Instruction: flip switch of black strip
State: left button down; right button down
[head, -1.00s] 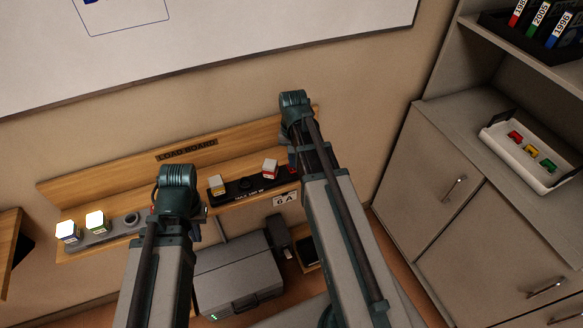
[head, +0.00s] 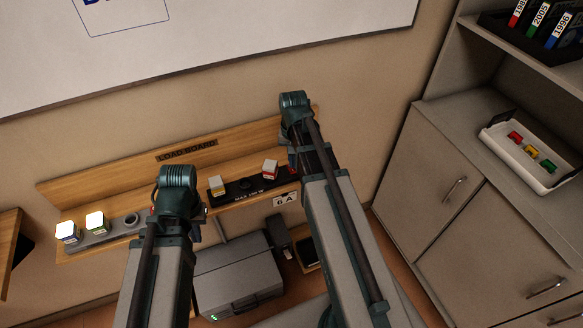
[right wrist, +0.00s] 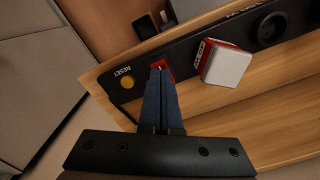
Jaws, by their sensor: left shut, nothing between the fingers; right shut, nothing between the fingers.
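The black strip (head: 262,183) lies along the wooden load board in the head view, its right end partly behind my right arm. In the right wrist view the strip (right wrist: 195,52) shows a red switch (right wrist: 161,65) between a yellow reset button (right wrist: 127,82) and a white-and-red plug block (right wrist: 226,63). My right gripper (right wrist: 161,76) is shut and empty, its blue fingertips at the red switch; whether they press it I cannot tell. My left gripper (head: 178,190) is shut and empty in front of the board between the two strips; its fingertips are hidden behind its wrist.
A grey machine (head: 238,273) stands below the board. Cabinets (head: 440,165) and a white tray (head: 525,158) are on the right.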

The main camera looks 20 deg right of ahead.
aim_at(293, 170)
jog(key=shift+f+b, duration=0.95)
dwell(1.0)
jog(key=shift+r, duration=0.15)
notch_tip(293, 170, up, 7)
jog(key=p, duration=0.7)
dwell(0.5)
jog(key=s+a+n, duration=0.5)
jog(key=s+a, duration=0.1)
jog(key=a, duration=0.4)
jog(key=s+a+n+h, duration=0.1)
jog(key=s+a+n, duration=0.4)
jog(key=a, duration=0.6)
jog(key=shift+s+a, duration=0.25)
jog(key=shift+s, duration=0.65)
